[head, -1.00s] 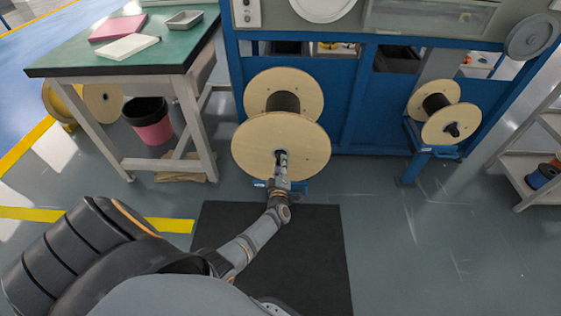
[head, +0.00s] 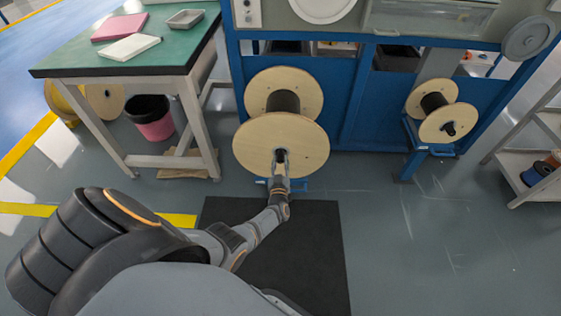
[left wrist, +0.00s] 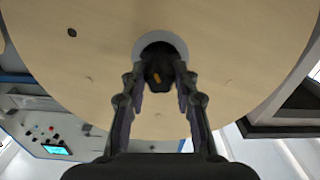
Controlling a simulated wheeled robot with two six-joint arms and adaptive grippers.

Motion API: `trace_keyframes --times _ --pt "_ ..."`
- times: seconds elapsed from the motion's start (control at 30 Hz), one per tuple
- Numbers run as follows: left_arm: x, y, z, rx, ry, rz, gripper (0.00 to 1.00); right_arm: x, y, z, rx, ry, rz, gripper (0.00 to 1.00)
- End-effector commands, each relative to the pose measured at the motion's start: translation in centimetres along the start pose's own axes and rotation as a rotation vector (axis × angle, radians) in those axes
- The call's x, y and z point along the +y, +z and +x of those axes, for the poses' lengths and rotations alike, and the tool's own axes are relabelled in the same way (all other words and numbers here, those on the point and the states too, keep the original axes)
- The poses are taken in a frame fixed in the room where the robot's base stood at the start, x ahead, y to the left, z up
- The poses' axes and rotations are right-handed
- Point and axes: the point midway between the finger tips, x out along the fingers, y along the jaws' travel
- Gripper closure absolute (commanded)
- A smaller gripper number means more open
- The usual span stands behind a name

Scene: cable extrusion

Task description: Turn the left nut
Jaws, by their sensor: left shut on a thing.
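The left wooden spool (head: 258,140) sits in front of the blue machine, with black cable on its core. Its face fills the left wrist view (left wrist: 215,85). My left gripper (head: 281,158) reaches the spool's centre. In the left wrist view its two fingers (left wrist: 160,80) are shut on the nut from both sides. The fingers partly hide the nut. My right gripper is in neither view.
A second spool (head: 441,122) with a dark hub stands on a blue stand at the right. A green-topped table (head: 120,65) is at the left, with a pink bin (head: 152,120) under it. A black mat (head: 295,255) lies on the floor before the spool.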

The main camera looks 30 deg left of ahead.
Motion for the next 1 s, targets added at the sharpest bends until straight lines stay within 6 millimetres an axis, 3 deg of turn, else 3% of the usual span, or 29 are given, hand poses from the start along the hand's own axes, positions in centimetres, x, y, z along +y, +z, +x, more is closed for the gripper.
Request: trace_keyframes --times 0.27,0.5,1.0 --pt "0.1 -0.1 0.0 0.000 0.001 0.261 1.00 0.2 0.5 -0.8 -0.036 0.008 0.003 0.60" --pt "0.0 -0.1 0.0 0.001 0.001 0.489 1.00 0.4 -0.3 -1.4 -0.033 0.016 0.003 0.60" --pt "0.0 -0.1 0.0 0.000 0.001 0.964 1.00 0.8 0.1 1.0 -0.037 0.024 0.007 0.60"
